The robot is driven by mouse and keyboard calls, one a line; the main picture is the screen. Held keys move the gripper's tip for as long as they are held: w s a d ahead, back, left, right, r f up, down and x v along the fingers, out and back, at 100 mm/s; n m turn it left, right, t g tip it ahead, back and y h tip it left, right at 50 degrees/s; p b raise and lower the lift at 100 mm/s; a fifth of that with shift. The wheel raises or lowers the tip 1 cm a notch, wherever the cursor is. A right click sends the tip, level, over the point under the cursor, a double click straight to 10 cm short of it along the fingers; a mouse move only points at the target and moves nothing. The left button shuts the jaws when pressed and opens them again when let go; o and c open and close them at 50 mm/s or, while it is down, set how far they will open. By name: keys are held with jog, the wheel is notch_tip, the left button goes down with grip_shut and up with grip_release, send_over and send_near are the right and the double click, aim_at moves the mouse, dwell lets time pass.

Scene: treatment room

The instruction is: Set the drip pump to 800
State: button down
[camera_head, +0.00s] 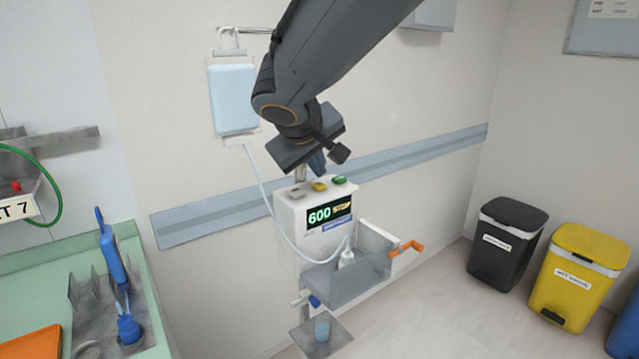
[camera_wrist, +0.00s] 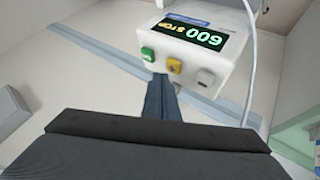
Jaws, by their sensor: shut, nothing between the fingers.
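The drip pump (camera_head: 290,215) is a white box on a pole by the wall. Its display (camera_head: 330,214) reads 600, and in the wrist view the display (camera_wrist: 194,33) also shows STOP. On its top are a grey button (camera_head: 296,192), a yellow button (camera_head: 319,186) and a green button (camera_head: 339,180). The wrist view shows the green (camera_wrist: 148,54), yellow (camera_wrist: 174,66) and grey (camera_wrist: 206,77) buttons too. My gripper (camera_head: 318,163) is shut and empty, just above the pump's top. In the wrist view its fingertips (camera_wrist: 162,78) appear close to the yellow button; I cannot tell whether they touch.
A drip bag (camera_head: 233,100) hangs at left, its tube (camera_head: 266,195) running down past the pump's front. A clear tray (camera_head: 345,278) with an orange handle (camera_head: 407,248) juts out below. A green counter (camera_head: 30,285) stands left; black (camera_head: 505,240) and yellow (camera_head: 575,280) bins stand right.

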aim_at(319, 187)
jog(key=shift+r+p, duration=1.6)
jog(key=shift+r, duration=0.95)
jog(key=shift+d, duration=0.1)
dwell(0.9)
